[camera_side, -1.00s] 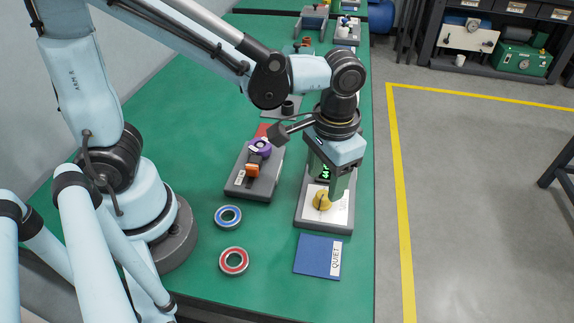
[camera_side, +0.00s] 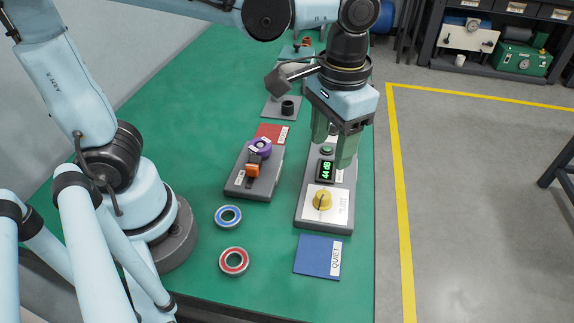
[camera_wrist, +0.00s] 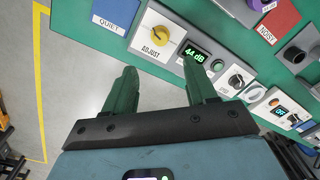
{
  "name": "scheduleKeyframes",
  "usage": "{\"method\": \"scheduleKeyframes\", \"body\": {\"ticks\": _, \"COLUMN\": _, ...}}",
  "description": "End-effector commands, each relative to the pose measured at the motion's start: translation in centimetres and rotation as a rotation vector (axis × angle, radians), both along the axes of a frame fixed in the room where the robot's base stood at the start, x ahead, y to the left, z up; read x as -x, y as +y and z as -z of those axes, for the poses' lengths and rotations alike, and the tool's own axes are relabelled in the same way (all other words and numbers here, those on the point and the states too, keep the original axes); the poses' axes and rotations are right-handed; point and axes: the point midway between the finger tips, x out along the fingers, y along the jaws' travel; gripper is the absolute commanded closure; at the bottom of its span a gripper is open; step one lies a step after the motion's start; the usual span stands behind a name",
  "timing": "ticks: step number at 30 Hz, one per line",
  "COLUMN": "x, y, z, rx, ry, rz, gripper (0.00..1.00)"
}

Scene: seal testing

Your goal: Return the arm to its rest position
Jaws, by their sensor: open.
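My gripper (camera_side: 334,150) is raised above the test panel with its two green fingers apart and nothing between them. In the wrist view the gripper (camera_wrist: 163,90) also shows spread and empty. The grey test panel (camera_side: 308,222) lies on the green table below it. It carries a yellow knob (camera_side: 322,200), marked ADJUST in the wrist view, and a lit display (camera_side: 326,170) that reads 44 dB in the wrist view. The gripper is apart from the knob. The fingers hide part of the panel's far end in the side view.
A blue QUIET mat (camera_side: 318,257) lies at the front. A blue-ringed bearing (camera_side: 228,216) and a red-ringed bearing (camera_side: 233,261) lie to the left. A grey fixture (camera_side: 240,188) with purple and orange parts stands left of the panel. A red mat (camera_side: 270,133) lies behind it.

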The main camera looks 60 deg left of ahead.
Motion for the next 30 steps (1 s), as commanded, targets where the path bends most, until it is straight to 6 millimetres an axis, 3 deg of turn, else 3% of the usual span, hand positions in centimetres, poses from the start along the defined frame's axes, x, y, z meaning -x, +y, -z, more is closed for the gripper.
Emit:
{"method": "scheduleKeyframes", "body": {"ticks": 7, "x": 0.0, "y": 1.6, "z": 0.1, "rx": 0.028, "ry": -0.060, "rz": -0.012, "gripper": 0.44}}
{"method": "scheduleKeyframes", "body": {"ticks": 15, "x": 0.1, "y": 7.5, "z": 0.8, "rx": 0.088, "ry": -0.345, "rz": -0.047, "gripper": 0.44}}
{"method": "scheduleKeyframes", "body": {"ticks": 21, "x": 0.3, "y": 10.9, "z": 1.4, "rx": 0.077, "ry": -0.533, "rz": -0.064, "gripper": 0.44}}
{"method": "scheduleKeyframes", "body": {"ticks": 30, "x": 0.4, "y": 12.3, "z": 1.6, "rx": 0.058, "ry": -0.622, "rz": -0.067, "gripper": 0.44}}
